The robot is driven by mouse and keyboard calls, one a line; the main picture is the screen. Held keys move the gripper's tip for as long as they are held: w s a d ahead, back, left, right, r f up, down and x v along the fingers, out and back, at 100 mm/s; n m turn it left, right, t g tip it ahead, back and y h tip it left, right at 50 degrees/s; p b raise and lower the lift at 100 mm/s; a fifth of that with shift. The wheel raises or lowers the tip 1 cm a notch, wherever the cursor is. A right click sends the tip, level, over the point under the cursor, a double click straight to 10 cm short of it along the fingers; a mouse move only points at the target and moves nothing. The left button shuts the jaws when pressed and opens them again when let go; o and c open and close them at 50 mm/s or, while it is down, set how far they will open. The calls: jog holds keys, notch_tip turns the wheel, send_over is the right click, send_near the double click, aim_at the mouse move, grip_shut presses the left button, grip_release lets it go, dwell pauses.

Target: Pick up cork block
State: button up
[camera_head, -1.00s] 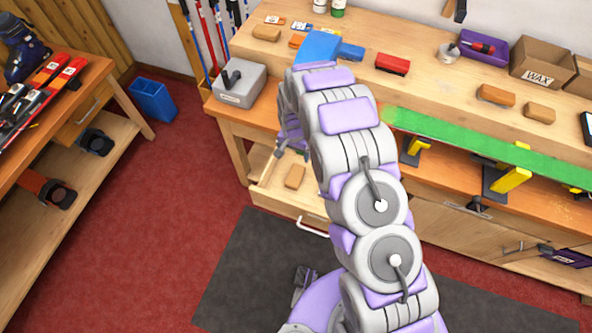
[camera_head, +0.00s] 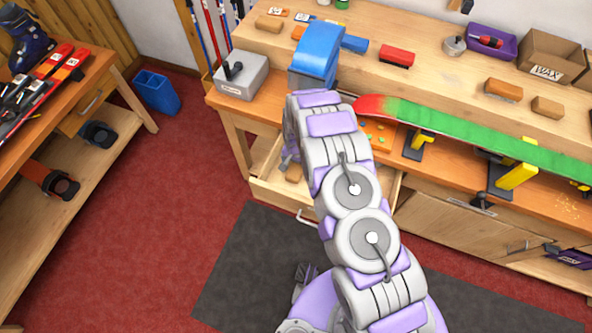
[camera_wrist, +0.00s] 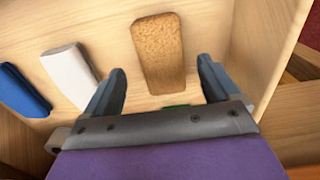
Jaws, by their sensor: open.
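The cork block (camera_wrist: 159,48) is a brown, speckled, rounded rectangle lying in the open wooden drawer. In the wrist view it is at the upper middle, beyond and between my fingertips, and no contact shows. My gripper (camera_wrist: 161,66) is open and empty, with its two dark fingers spread wider than the block. In the head view the cork block (camera_head: 294,172) shows partly in the drawer (camera_head: 268,193), beside my arm. My arm hides most of the gripper and part of the drawer there.
In the drawer, a white block (camera_wrist: 70,65) and a blue block (camera_wrist: 22,90) lie left of the cork. A drawer wall (camera_wrist: 268,45) rises close on the right. Above, the workbench carries a green ski (camera_head: 470,137) with a red tip and a grey box (camera_head: 241,76).

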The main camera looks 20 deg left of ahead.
aim_at(295, 169)
notch_tip(295, 169, down, 4)
jog(key=shift+s+r+b, duration=0.1)
jog(key=shift+s+b, duration=0.05)
jog(key=shift+b, duration=0.25)
jog(key=shift+a, duration=0.4)
jog(key=shift+d, duration=0.4)
jog(key=c, duration=0.7)
jog(key=shift+a, duration=0.1)
jog(key=c, duration=0.3)
jog(key=shift+a, duration=0.15)
jog(key=shift+c, duration=0.2)
